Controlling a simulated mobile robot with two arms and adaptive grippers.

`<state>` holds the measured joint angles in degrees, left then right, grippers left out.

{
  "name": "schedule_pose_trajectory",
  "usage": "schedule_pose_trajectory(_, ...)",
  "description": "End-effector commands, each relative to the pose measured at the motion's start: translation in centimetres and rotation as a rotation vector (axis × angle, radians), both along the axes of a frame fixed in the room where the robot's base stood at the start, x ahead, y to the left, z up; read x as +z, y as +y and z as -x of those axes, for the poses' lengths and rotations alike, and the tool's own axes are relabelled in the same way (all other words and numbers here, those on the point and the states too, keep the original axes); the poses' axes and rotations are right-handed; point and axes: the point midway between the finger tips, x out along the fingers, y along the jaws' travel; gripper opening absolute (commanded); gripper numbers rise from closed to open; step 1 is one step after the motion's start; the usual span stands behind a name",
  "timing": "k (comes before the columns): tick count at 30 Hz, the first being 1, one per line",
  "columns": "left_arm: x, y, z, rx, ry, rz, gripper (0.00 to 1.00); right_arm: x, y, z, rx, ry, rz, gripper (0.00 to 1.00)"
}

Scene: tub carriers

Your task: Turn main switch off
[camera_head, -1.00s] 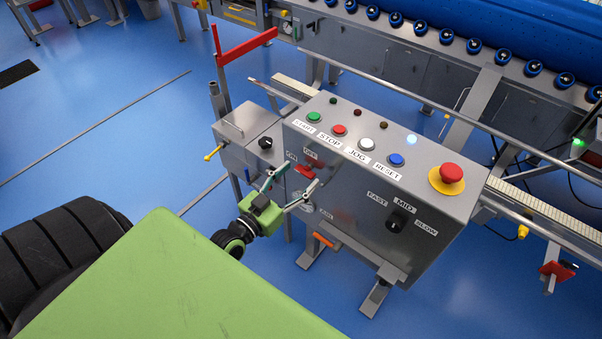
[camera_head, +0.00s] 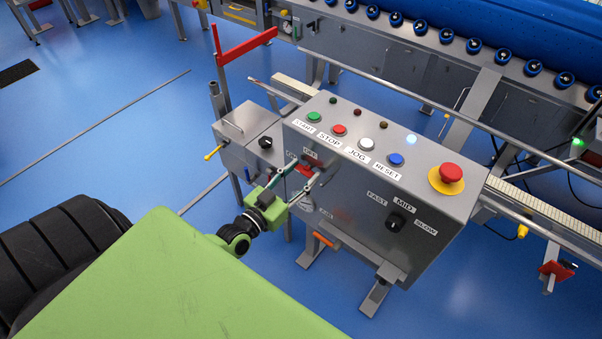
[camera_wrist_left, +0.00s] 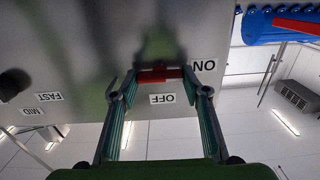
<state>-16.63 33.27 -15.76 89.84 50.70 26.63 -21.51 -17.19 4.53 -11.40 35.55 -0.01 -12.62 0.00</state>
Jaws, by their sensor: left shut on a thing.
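The main switch is a red handle (camera_head: 309,163) on the left part of the grey control box front, with ON and OFF labels by it. It also shows in the wrist view (camera_wrist_left: 158,75), where the picture is upside down. There the handle lies level, one end by the ON label (camera_wrist_left: 203,65), with the OFF label (camera_wrist_left: 162,99) to its side. My left gripper (camera_head: 305,173) is at the switch, shut on the handle, one finger at each end. In the head view the fingers partly hide the handle and ON label. My right gripper is not in view.
The control box top (camera_head: 385,139) carries several buttons and a red emergency stop (camera_head: 451,173). A black speed knob (camera_head: 397,221) is on the front, right of the switch. A smaller grey box (camera_head: 240,140) stands left, and an orange handle (camera_head: 323,240) sits below.

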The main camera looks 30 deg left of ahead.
Motion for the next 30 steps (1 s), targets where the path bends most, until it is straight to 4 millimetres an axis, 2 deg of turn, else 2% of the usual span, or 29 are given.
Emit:
schedule_pose_trajectory(11, 0.3, -0.1, 0.0, 0.002, -0.017, -0.223, 0.21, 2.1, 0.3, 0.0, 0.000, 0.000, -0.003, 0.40)
schedule_pose_trajectory(21, 0.2, -0.2, 0.0, 0.002, -0.042, -0.543, 0.21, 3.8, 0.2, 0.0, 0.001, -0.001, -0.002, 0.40)
schedule_pose_trajectory(30, 0.0, -0.3, 0.0, 0.002, -0.065, -0.828, 0.21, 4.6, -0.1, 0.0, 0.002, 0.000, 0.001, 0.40)
